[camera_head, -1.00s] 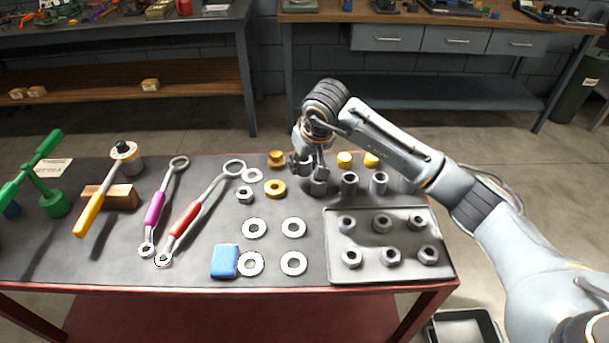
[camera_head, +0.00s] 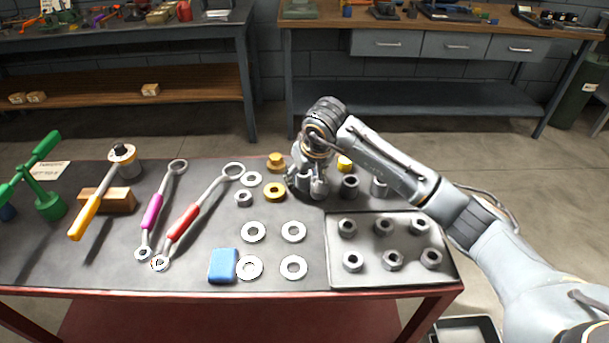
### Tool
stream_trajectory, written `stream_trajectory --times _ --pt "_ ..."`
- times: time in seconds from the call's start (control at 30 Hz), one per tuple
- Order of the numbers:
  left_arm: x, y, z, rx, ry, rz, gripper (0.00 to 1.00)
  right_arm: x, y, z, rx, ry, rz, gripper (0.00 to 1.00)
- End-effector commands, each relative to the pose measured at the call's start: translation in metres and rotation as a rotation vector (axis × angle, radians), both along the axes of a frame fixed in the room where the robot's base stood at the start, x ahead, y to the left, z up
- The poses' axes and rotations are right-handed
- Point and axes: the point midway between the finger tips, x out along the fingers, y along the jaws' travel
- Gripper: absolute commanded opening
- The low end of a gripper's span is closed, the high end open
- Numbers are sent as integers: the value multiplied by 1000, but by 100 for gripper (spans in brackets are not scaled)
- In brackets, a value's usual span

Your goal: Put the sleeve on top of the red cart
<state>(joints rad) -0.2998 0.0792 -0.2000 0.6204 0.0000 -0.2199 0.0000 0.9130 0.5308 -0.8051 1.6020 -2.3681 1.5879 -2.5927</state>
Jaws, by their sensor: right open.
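A row of grey cylindrical sleeves stands upright on the dark top of the red cart (camera_head: 110,265). One sleeve (camera_head: 350,186) stands just right of my right gripper and another sleeve (camera_head: 379,187) stands further right, partly behind my arm. My right gripper (camera_head: 311,190) is open and low over the left end of this row, pointing down. Its fingers overlap the leftmost sleeve's place and largely hide that sleeve; I cannot tell whether they touch it. My left gripper is not in view.
A grey tray (camera_head: 337,274) with several nuts lies right of several flat washers (camera_head: 293,231). A brass ring (camera_head: 273,192) and brass flanged piece (camera_head: 276,162) sit left of the gripper. Wrenches (camera_head: 185,222) and a blue block (camera_head: 223,265) lie further left.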

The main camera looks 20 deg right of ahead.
Motion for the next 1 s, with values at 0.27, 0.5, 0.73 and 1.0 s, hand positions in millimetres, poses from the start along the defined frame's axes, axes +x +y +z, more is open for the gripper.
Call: stream_trajectory --times 0.27,0.5,0.73,1.0 --pt "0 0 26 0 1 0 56 -9 -2 35 -2 -3 0 58" --pt "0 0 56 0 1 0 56 -29 -5 84 -1 -3 1 58" --pt "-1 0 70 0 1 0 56 -42 -7 110 -1 -1 1 58" --pt "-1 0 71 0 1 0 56 -46 -7 114 0 1 -1 58"
